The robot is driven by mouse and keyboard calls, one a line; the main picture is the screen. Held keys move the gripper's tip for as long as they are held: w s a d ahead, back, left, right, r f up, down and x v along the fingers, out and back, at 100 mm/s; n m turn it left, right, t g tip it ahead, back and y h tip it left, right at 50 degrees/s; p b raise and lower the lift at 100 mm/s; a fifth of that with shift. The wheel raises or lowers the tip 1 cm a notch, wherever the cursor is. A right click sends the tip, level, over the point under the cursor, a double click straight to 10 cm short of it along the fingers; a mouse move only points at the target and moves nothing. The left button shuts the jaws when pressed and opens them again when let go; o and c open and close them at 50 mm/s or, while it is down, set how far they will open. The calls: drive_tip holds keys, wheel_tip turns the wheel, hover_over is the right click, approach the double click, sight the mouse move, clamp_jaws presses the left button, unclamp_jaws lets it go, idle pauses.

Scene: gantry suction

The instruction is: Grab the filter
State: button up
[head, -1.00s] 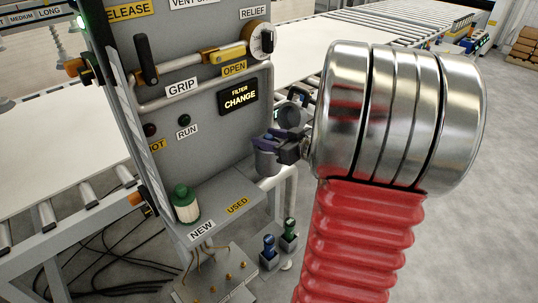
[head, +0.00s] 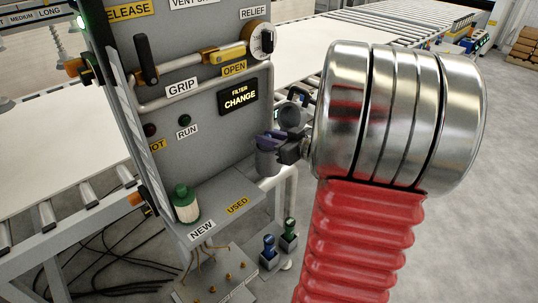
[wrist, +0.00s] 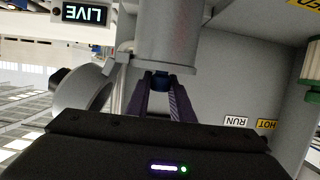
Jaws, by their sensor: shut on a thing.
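My gripper (head: 266,139) is at the grey cup-shaped housing (head: 267,163) on the right side of the panel. In the wrist view its purple fingers (wrist: 161,88) are shut on a small dark blue piece (wrist: 161,78) at the mouth of the grey housing (wrist: 166,35). This looks like the top of a filter; its body is hidden in the housing. A grey round lid (head: 290,115) stands open beside it. A second filter, white with a green cap (head: 186,203), stands upright on the shelf behind the NEW label.
The shelf (head: 217,198) has clear room near the USED label (head: 237,205). A roller conveyor (head: 415,31) lies behind. Blue and green small parts stand below right.

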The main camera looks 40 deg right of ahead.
clamp_jaws()
drive_tip(key=shift+r, duration=0.1)
wheel_tip(320, 180, up, 18)
idle(0.7)
idle(0.5)
